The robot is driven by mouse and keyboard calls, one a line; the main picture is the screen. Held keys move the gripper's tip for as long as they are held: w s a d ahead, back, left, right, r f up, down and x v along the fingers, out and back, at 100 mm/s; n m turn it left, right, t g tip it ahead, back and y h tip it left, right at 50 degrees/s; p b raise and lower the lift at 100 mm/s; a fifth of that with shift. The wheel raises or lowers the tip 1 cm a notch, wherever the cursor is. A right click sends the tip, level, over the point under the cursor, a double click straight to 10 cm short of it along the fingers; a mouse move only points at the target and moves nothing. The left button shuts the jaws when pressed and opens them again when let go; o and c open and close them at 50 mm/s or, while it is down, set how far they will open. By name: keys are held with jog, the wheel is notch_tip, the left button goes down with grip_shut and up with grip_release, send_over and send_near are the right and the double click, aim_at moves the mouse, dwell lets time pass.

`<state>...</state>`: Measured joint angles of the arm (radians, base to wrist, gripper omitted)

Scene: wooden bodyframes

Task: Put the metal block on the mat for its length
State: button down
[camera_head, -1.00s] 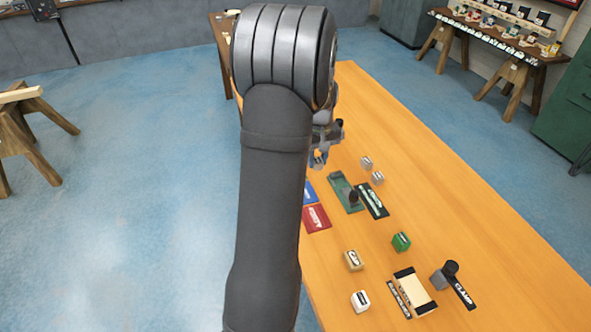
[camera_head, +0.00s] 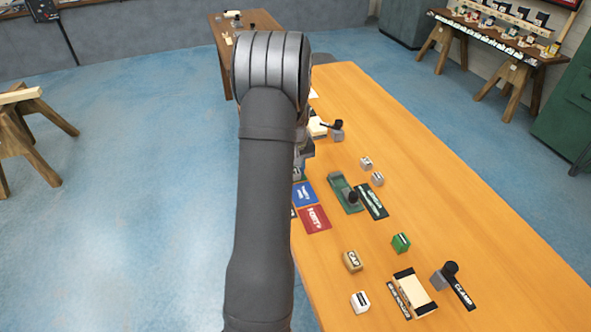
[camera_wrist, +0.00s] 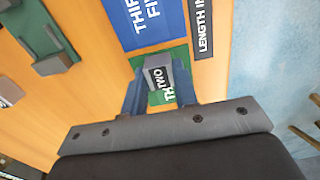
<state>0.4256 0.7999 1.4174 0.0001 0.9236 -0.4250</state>
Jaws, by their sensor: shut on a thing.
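The metal block (camera_wrist: 158,66) is a small grey block that sits between the fingers of my gripper (camera_wrist: 160,92) in the wrist view. My gripper is shut on it. A dark label reading "TWO" shows by the block. A green mat (camera_wrist: 180,54) with partly covered white lettering lies under the block and fingers. I cannot tell whether the block touches it. A blue mat (camera_wrist: 150,22) lies just beyond; it also shows in the head view (camera_head: 304,194), beside a red mat (camera_head: 315,219). My arm hides the gripper's jaws and block in the head view.
A black strip reading "LENGTH IN" (camera_wrist: 202,25) borders the mats near the table edge. A green fixture (camera_head: 343,190) and two small grey blocks (camera_head: 366,163) (camera_head: 377,178) stand to the right. The orange table (camera_head: 440,180) is clear farther right.

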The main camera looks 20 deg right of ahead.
jog(key=shift+f, duration=0.15)
jog(key=c, duration=1.1)
grip_release()
jog(key=shift+c, duration=0.2)
notch_tip(320, 180, up, 12)
jog(key=shift+r, duration=0.2)
